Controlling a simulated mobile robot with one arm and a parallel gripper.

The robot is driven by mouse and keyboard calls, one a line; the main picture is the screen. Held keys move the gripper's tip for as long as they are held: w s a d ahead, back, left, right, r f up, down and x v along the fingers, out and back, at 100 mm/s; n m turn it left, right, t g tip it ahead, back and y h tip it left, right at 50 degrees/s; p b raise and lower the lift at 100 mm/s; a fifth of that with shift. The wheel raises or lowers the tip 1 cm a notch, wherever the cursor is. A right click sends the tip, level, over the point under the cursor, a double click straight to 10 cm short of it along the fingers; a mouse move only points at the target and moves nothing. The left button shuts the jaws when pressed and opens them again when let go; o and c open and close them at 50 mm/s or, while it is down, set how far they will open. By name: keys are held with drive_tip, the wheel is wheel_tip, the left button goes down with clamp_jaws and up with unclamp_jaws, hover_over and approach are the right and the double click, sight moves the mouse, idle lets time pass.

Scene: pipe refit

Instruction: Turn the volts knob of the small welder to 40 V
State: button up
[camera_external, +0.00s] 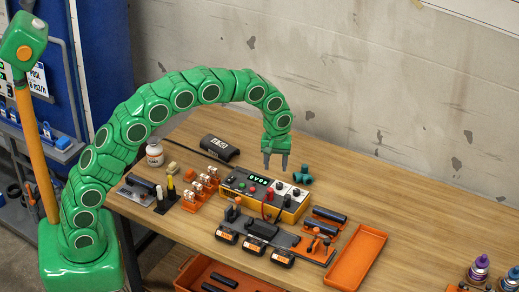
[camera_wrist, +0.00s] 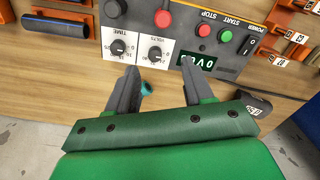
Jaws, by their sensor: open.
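The small welder (camera_external: 262,197) is a yellow and dark box with a grey top panel on the wooden table. Its green display (camera_wrist: 196,62) seems to begin with 0 V. The volts knob (camera_wrist: 155,54) is a black dial on a white scale plate, between the time knob (camera_wrist: 118,47) and the display. The labels appear upside down in the wrist view, and I cannot read the pointer surely. My gripper (camera_external: 276,165) points down above the panel's back edge, open and empty. In the wrist view its fingertips (camera_wrist: 160,80) are apart from the volts knob and straddle nothing.
Red and black cable plugs (camera_external: 267,209) rise from the welder's front. A teal part (camera_external: 303,174) lies behind it, and a black cylinder (camera_external: 220,147) lies back left. Orange clip holders (camera_external: 201,189) stand left; an orange tray (camera_external: 357,257) lies right.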

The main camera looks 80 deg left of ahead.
sight(279, 184)
drive_tip(key=shift+w+a+f+n, duration=0.2)
drive_tip(key=shift+w+a+f, duration=0.1)
drive_tip(key=shift+w+f, duration=0.25)
drive_tip(key=shift+w+a+f+n, duration=0.2)
drive_tip(key=shift+w+a+f, duration=0.1)
drive_tip(key=shift+w+f, duration=0.15)
drive_tip(key=shift+f, duration=3.85)
clamp_jaws()
